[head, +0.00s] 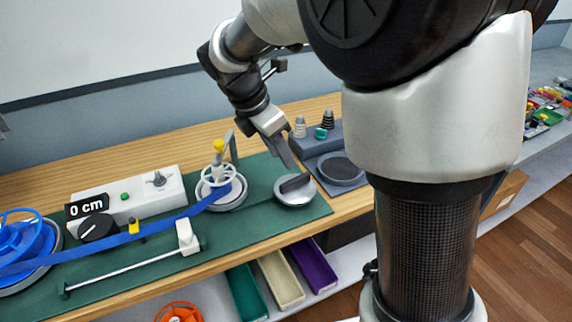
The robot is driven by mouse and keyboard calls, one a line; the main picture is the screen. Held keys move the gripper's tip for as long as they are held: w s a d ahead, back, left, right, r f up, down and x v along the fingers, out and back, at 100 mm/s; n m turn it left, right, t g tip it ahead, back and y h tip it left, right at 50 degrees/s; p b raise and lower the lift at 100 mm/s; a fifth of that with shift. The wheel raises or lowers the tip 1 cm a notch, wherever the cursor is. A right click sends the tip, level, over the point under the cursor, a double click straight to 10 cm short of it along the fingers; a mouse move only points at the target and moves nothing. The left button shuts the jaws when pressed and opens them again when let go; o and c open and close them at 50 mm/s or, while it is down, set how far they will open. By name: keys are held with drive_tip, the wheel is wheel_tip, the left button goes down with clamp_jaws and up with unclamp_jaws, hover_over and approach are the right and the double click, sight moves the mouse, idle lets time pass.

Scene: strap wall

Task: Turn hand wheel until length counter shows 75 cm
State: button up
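The length counter (87,206) is a black display that reads 0 cm, at the left end of a white control box. A white spoked wheel with a yellow knob (218,146) stands on the green mat; it appears to be the hand wheel. A blue strap (140,232) runs to it from a blue reel (28,245) at the far left. My gripper (287,162) points down to the right of the wheel, above and behind a grey disc with a dark bar (295,190). It looks apart from the wheel. Its finger gap is too small to tell.
The white box (150,190) carries a black dial, a green button and a small knob. A scale (341,170) and small weights stand behind the disc. A metal rod with a white slider (187,238) lies in front. Coloured bins (281,280) sit below the bench.

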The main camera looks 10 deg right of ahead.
sight(295, 179)
drive_tip(key=b+x, duration=0.2)
drive_tip(key=x, duration=0.7)
drive_tip(key=shift+w+d+f, duration=0.1)
drive_tip(key=shift+d+f, duration=0.05)
drive_tip(key=shift+f, duration=0.15)
drive_tip(key=shift+c, duration=0.4)
clamp_jaws()
